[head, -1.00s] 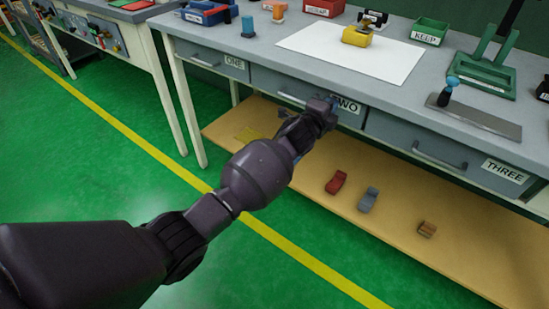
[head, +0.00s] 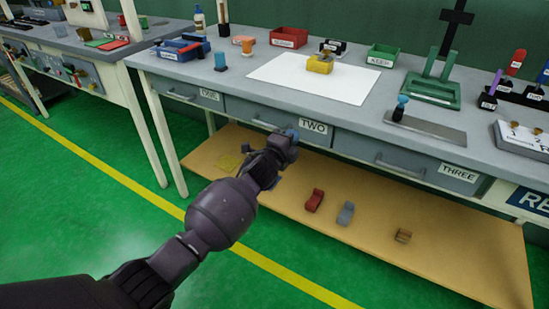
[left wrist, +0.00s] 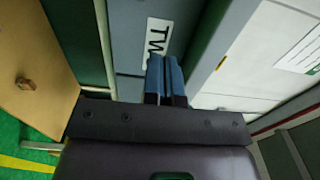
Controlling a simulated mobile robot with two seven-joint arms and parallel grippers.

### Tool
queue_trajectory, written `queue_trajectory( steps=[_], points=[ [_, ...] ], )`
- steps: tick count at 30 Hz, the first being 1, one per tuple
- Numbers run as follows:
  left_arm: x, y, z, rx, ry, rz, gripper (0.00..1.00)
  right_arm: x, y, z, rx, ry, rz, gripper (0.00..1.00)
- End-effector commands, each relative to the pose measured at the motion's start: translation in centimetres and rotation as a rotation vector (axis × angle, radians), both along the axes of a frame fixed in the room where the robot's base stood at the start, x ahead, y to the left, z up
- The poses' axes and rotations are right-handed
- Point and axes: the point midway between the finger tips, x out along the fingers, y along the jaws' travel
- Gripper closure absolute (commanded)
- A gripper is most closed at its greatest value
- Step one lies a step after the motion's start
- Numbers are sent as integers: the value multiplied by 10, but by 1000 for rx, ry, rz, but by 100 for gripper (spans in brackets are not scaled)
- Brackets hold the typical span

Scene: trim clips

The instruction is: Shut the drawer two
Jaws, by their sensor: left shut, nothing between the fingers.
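Drawer two (head: 245,108) is the grey middle drawer under the bench top, with a bar handle and a white TWO label (head: 313,128). Its front looks about level with the drawers beside it; a small gap cannot be told. My left gripper (head: 291,136) is at the drawer's front, just left of the label. In the left wrist view its blue fingers (left wrist: 165,80) are together and empty, pointing at the grey drawer front (left wrist: 128,40) beside the label (left wrist: 156,42). Whether they touch it is unclear. My right gripper is not in view.
Drawer one (head: 190,95) is at left and drawer three (head: 400,165) at right. The bench top (head: 240,80) carries bins and a white sheet. A lower wooden shelf (head: 270,200) holds several small blocks. The green floor in front is clear.

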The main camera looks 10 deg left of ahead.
Motion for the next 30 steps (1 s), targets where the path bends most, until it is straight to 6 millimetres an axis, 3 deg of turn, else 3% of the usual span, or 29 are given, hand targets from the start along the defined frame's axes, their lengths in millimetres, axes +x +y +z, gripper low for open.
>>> queue_trajectory(
  steps=[15, 25, 30],
  points=[
    [-66, 24, 0, 1, 0, 0, 100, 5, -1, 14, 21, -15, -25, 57],
    [-77, 28, -3, -3, 5, 0, 100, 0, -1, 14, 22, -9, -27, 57],
    [-76, 29, -6, -84, 47, 10, 100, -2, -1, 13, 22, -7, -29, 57]
  ],
)
